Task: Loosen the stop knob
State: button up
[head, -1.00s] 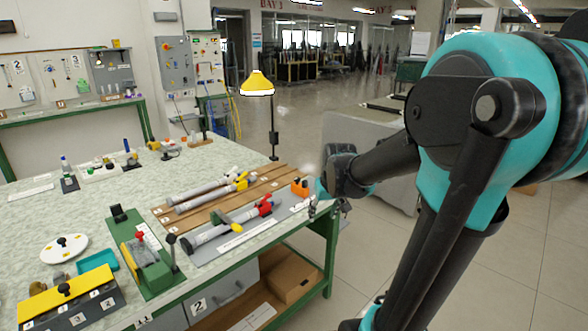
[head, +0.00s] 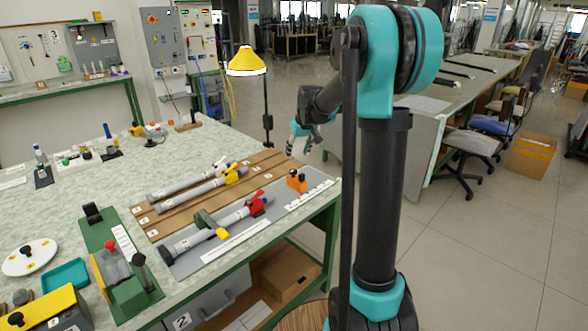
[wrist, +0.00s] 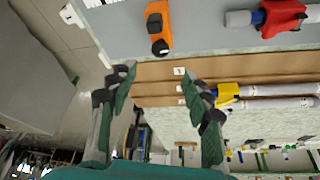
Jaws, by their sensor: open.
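The orange stop block (head: 297,182) stands on the grey board near the right end of the table; a dark knob tops it. In the wrist view the orange block (wrist: 158,22) lies beyond my fingertips, with its black knob (wrist: 160,47) facing me. I take this to be the stop knob. My gripper (head: 303,140) hangs beyond the table's right end, behind the block and apart from it. In the wrist view my gripper (wrist: 156,82) is open and empty, its two fingers wide apart.
A grey rod with a red clamp (head: 258,203) lies on the grey board (head: 190,262), left of the block. Rods with yellow and white clamps lie on a brown wooden rack (head: 262,165) behind. A yellow lamp (head: 246,62) stands at the back edge.

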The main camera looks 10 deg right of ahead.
aim_at(294, 171)
jog(key=x, duration=1)
jog(key=shift+w+f, duration=0.1)
jog(key=shift+f, duration=0.15)
grip_shut()
